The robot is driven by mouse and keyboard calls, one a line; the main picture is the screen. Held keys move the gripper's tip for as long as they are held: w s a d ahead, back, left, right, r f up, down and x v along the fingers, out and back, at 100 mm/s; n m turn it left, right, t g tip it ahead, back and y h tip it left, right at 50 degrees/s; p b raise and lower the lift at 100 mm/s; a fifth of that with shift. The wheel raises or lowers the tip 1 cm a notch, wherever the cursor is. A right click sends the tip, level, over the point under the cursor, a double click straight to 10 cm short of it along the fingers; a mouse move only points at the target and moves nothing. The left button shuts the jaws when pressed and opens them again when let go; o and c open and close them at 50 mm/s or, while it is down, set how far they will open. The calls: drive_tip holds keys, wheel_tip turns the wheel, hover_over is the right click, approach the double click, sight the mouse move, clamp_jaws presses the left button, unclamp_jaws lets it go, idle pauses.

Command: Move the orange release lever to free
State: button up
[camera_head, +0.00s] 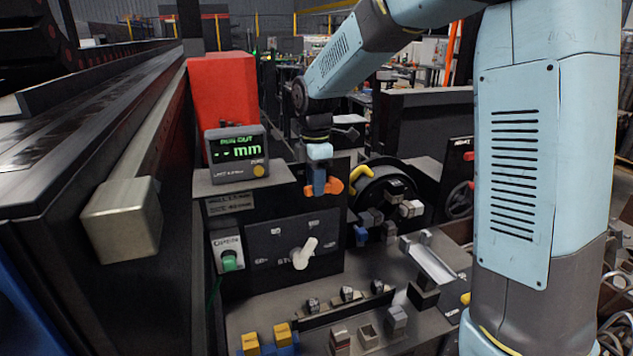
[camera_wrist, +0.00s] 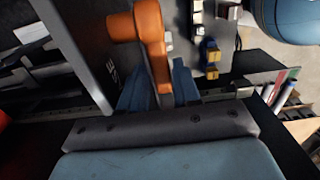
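The orange release lever (camera_head: 335,187) is on the dark upright panel, to the right of the display. It also shows in the wrist view (camera_wrist: 149,40), with a rounded head at the top and an arm running down between my fingers. My gripper (camera_head: 319,186) points down at the lever, and its blue fingers cover part of it. The lever's lower end and any position marks are hidden or too small to read.
A white rotary knob (camera_head: 303,254) and a green button (camera_head: 229,261) sit below. A black reel with a yellow handle (camera_head: 361,182) is close at the right.

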sight(332, 181)
clamp_jaws()
drive_tip(key=shift+r, duration=0.1)
idle(0.4)
drive_tip(key=y, duration=0.1)
drive_tip(key=d+r+y, duration=0.1)
drive_tip(key=y, duration=0.1)
drive_tip(key=r+g+y, duration=0.1)
drive_tip(key=shift+w+d+y, duration=0.35)
drive_tip(key=shift+d+y, duration=0.05)
drive_tip(key=y, duration=0.1)
drive_tip(key=d+g+y, duration=0.1)
drive_tip(key=y, duration=0.1)
drive_tip(key=d+r+y, duration=0.1)
drive_tip(key=y, duration=0.1)
drive_tip(key=shift+w+d+g, duration=0.1)
drive_tip(key=shift+w+g, duration=0.2)
drive_tip(key=shift+o, duration=0.2)
unclamp_jaws()
